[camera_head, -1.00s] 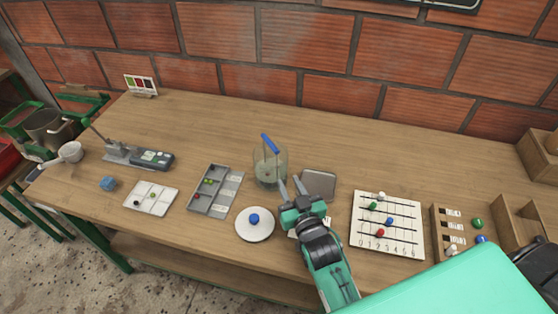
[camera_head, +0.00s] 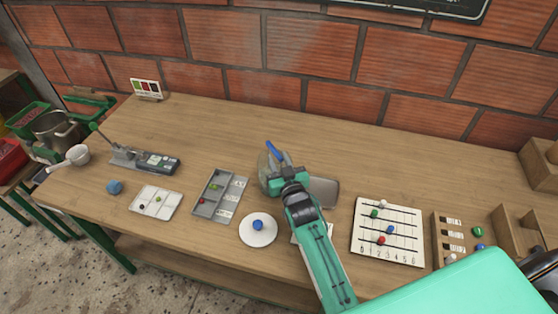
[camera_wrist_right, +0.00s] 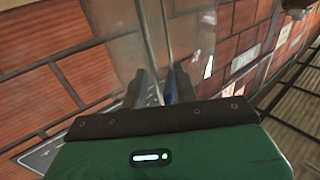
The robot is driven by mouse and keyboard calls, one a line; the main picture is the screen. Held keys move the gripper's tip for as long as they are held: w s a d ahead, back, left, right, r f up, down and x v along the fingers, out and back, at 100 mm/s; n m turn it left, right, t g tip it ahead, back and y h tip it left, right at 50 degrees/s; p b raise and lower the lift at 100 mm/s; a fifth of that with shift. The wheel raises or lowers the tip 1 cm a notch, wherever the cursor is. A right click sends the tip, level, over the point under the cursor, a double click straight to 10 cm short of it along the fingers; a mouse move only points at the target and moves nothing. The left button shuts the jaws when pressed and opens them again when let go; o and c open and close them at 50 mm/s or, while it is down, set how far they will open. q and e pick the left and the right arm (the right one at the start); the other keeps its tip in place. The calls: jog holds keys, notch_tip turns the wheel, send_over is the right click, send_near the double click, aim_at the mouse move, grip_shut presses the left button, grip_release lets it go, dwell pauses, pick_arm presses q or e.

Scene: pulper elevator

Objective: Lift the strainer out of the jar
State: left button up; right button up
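The clear jar (camera_head: 264,168) stands on the table near the middle, partly hidden by my right gripper. The strainer (camera_head: 274,150) shows as a blue handle sticking up slantwise out of the jar's mouth; its lower part cannot be made out. My right gripper (camera_head: 279,166) is at the jar's near right side, close to the handle. In the right wrist view, its two dark fingers (camera_wrist_right: 160,88) stand apart, with something blue and thin rods between them and clear glass ahead. Whether the fingers touch the strainer is unclear. My left gripper is not in view.
A white disc with a blue knob (camera_head: 258,230) lies in front of the jar. A grey tray (camera_head: 323,191) is just right, partly behind my arm. A grey sectioned tray (camera_head: 217,195) stands left, a peg board (camera_head: 387,232) right. Behind the jar the table is clear to the brick wall.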

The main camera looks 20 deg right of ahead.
grip_shut()
jog(key=shift+r, duration=0.1)
